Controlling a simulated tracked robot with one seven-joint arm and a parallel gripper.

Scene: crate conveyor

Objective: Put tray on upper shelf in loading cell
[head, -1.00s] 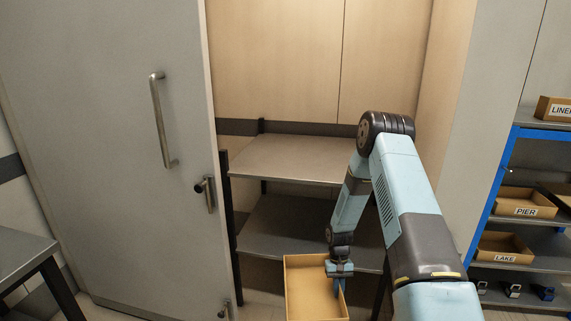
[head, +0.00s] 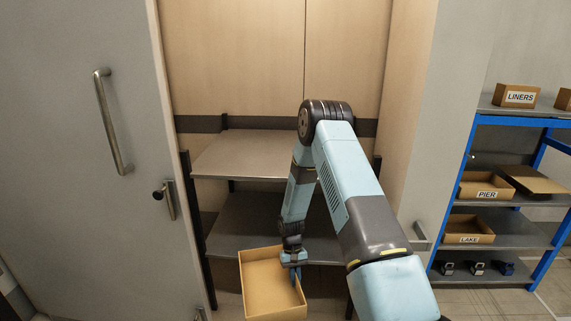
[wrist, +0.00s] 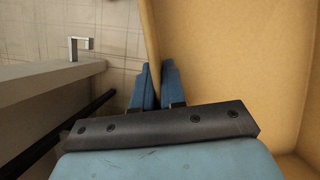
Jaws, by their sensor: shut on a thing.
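A tan, open-topped tray (head: 262,289) hangs from my gripper (head: 297,270) at the lower middle of the head view. The blue fingers are shut on its right side wall. In the wrist view the fingers (wrist: 156,85) pinch the thin wall of the tray (wrist: 230,60), whose inside looks empty. The tray is in front of a two-level shelf unit in the cell. The upper shelf (head: 240,155) is bare where visible, higher than the tray. The lower shelf (head: 245,225) is behind the tray. My arm hides the right part of both shelves.
A big grey door (head: 75,190) with a bar handle stands open at left. A pale wall with a handle (head: 421,237) bounds the cell at right. A blue rack (head: 467,160) farther right holds boxes labelled LINERS, PIER (head: 487,194) and LAKE.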

